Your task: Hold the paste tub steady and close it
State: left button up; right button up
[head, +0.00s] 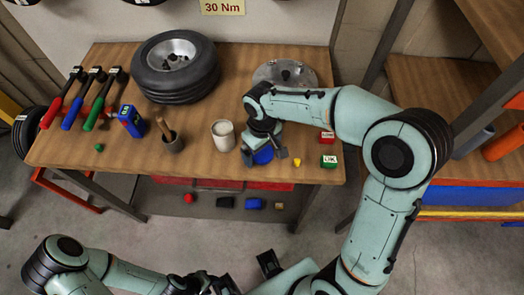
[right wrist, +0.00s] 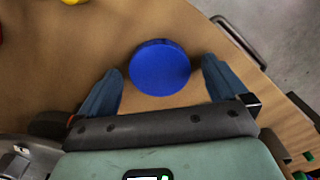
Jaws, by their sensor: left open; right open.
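The paste tub (head: 222,135) is a white open-topped cup standing upright near the front middle of the bench. Its blue round lid (head: 263,156) lies flat on the bench to the right of the tub, partly covered by my gripper. My right gripper (head: 266,154) is open above the lid. In the right wrist view the lid (right wrist: 160,68) shows between the two spread fingers, with gaps on both sides. My left gripper (head: 245,275) is low at the bottom edge, in front of the bench and away from the tub; it is open and partly cut off.
A wheel (head: 176,68) lies behind. A small yellow piece (head: 297,162) and a green OK block (head: 328,162) are to the right. The bench front edge is close.

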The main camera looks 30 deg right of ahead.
aim_at(262, 152)
jog(key=c, duration=1.1)
pick_arm(q)
jog(key=r+p, duration=0.1)
jog(key=w+r+p, duration=0.2)
jog(key=shift+r, duration=0.4)
pick_arm(e)
notch_tip(262, 152, up, 20)
